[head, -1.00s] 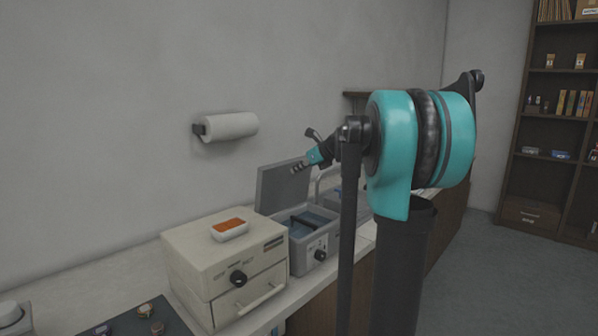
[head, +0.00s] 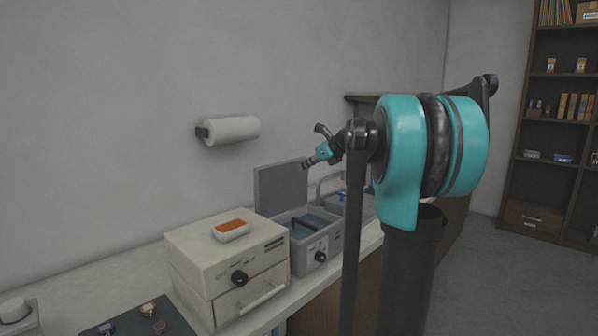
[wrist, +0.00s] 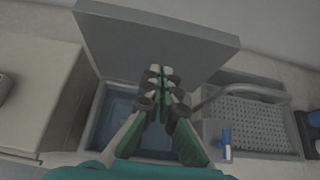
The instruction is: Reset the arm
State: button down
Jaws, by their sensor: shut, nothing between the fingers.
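My gripper shows in the wrist view (wrist: 160,80) with its two fingers together, shut and empty. In that view it is above a grey open-lidded bath (wrist: 122,100) holding blue liquid. In the head view my gripper (head: 308,163) hangs in the air near the top of the raised lid (head: 282,188), to the right of the paper roll and below its height. My teal and black arm fills the right middle of the head view and hides part of the counter behind it.
A beige box with a drawer (head: 222,262) stands left of the grey bath (head: 318,250), with an orange-topped white dish (head: 231,231) on it. A paper roll (head: 231,130) is on the wall. A perforated drain tray (wrist: 250,122) and a tap (wrist: 240,90) lie right of the bath.

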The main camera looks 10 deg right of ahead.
jog(key=w+r+v, duration=0.1)
jog(key=v, duration=0.5)
jog(key=s+a+f+n+g+h, duration=0.2)
jog(key=s+a+f+n, duration=0.1)
jog(key=s+f+n, duration=0.75)
jog(key=s+a+f+n+g+h, duration=0.1)
jog(key=s+a+f+n, duration=0.35)
jog(key=f, duration=0.95)
jog(key=s+d+f+n+g+h, duration=0.1)
jog(key=s+d+f+n+h, duration=0.1)
jog(key=s+f+n, duration=0.5)
jog(key=s+d+f+n+g+h, duration=0.1)
jog(key=s+d+f+n, duration=0.1)
jog(key=s+f+n, duration=0.4)
jog(key=s+f, duration=0.3)
jog(key=s, duration=0.4)
jog(key=shift+s+n+h, duration=0.3)
jog(key=shift+n+h, duration=0.1)
jog(key=c, duration=2.2)
grip_release()
jog(key=shift+f, duration=0.1)
